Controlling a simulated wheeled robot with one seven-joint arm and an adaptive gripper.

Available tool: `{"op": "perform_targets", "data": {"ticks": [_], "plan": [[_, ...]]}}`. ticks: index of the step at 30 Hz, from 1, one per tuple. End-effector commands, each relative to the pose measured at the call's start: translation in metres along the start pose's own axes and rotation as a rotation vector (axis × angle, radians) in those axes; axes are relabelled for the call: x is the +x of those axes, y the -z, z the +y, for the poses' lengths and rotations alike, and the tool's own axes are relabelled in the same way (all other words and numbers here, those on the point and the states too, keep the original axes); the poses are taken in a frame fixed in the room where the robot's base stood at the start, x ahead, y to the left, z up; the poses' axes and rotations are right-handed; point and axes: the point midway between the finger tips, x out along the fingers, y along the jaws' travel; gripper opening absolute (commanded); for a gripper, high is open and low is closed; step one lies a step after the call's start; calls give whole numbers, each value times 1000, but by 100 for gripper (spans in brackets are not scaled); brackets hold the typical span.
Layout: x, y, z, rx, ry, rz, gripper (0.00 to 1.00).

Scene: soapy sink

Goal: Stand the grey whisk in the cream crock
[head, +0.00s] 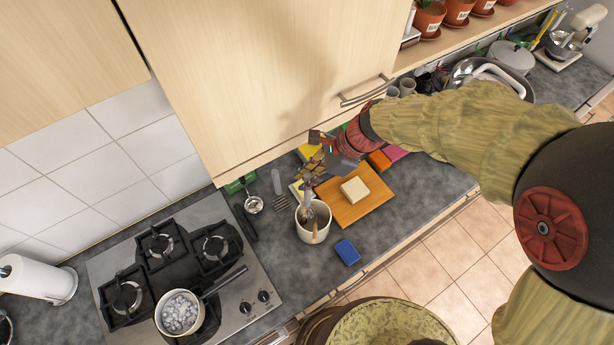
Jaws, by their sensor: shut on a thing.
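The cream crock (302,233) stands on the dark counter between the stove and the cutting board. A brown, spoon-like utensil (316,229) shows in its mouth. The grey whisk (308,196) is at the crock's mouth, its lower part over or inside the opening; I cannot tell how deep it is. My gripper (318,168) is above and behind the crock, reaching in from the right under the cupboard. It is shut on the whisk's upper part, though the fingers are small and partly hidden by the wrist.
A wooden board (372,203) with a pale block (354,189) lies right of the crock, and a blue sponge (347,252) in front. A ladle (253,204) lies left, near the stove (256,268) with its pot (180,312). The cupboard (270,80) overhangs my gripper closely.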

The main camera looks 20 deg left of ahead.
Motion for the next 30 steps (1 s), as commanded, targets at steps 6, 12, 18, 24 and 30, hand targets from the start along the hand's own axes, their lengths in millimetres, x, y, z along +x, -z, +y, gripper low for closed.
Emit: {"op": "perform_targets", "data": {"ticks": [6, 12, 18, 24, 30], "plan": [[16, 10, 0, 1, 0, 0, 0], [28, 17, 0, 2, 1, 0, 0], [40, 25, 1, 1, 0, 0, 0], [52, 32, 1, 0, -1, 0, 0], [65, 40, 1, 1, 0, 0, 0]]}}
